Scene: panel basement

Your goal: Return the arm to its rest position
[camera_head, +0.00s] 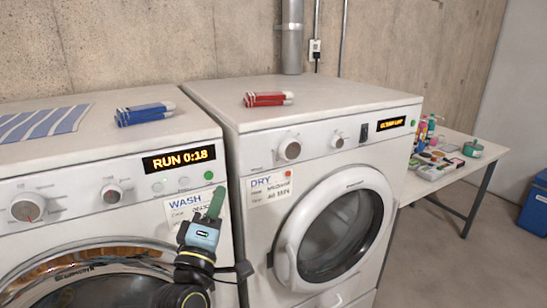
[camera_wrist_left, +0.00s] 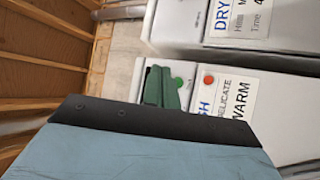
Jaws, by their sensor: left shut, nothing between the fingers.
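My left gripper (camera_head: 216,200) is in front of the washing machine (camera_head: 120,160), at the right side of its front. Its green fingers are shut with nothing between them. They point up in the head view and overlap the WASH card (camera_head: 185,208). I cannot tell whether they touch the front. The green fingers also show in the left wrist view (camera_wrist_left: 163,88), close to the washer's card with its red dot. The washer's display (camera_head: 178,159) reads RUN 0:18, and a green round button (camera_head: 208,175) lies just above the fingertips. My right gripper is not in view.
The dryer (camera_head: 310,130) stands right of the washer, with a closed round door (camera_head: 340,235). Blue packs (camera_head: 145,113), a striped cloth (camera_head: 45,123) and red packs (camera_head: 268,99) lie on top. A side table (camera_head: 482,150) holds small items; a blue bin (camera_head: 535,208) stands beyond.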

